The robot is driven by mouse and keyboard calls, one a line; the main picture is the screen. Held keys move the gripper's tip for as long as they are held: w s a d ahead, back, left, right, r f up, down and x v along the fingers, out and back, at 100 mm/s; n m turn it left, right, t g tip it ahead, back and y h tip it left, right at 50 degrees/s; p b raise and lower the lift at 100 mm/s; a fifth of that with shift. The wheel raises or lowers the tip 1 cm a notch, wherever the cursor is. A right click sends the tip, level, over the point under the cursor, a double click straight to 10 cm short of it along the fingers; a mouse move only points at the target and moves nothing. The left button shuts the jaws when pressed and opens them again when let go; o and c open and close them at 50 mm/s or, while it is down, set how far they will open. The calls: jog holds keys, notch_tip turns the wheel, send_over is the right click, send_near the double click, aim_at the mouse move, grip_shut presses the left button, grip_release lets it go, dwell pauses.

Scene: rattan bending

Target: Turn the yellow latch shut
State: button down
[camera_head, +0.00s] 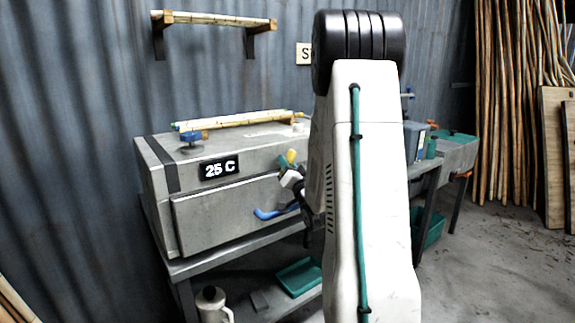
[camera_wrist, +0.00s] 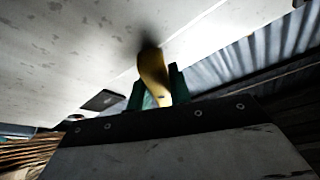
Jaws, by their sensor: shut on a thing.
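The yellow latch (camera_wrist: 153,72) shows in the wrist view against the pale face of the steam box, between the two green fingers of my gripper (camera_wrist: 154,92). The fingers are shut on it. In the head view, the yellow latch (camera_head: 291,156) is a small spot at the right end of the grey box (camera_head: 222,219), with my gripper (camera_head: 285,163) at it. My white arm covers the right end of the box. How far the latch is turned cannot be told.
A blue handle (camera_head: 268,213) sticks out from the box front. A "25 C" display (camera_head: 219,169) sits on the box's upper edge. Light rods (camera_head: 235,120) lie on top. A green tray (camera_head: 300,276) and a pale jug (camera_head: 212,303) are below.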

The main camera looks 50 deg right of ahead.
jog(key=shift+n+t+y, duration=0.45)
jog(key=shift+n+y, duration=0.45)
jog(key=shift+n, duration=1.1)
jog(key=shift+n+t+y, duration=0.45)
jog(key=shift+n+y, duration=0.45)
jog(key=shift+n, duration=1.1)
jog(key=c, duration=1.3)
grip_release()
jog(key=shift+s, duration=0.1)
jog(key=v, duration=0.7)
jog(key=shift+s+f, duration=0.15)
jog(key=shift+s, duration=0.15)
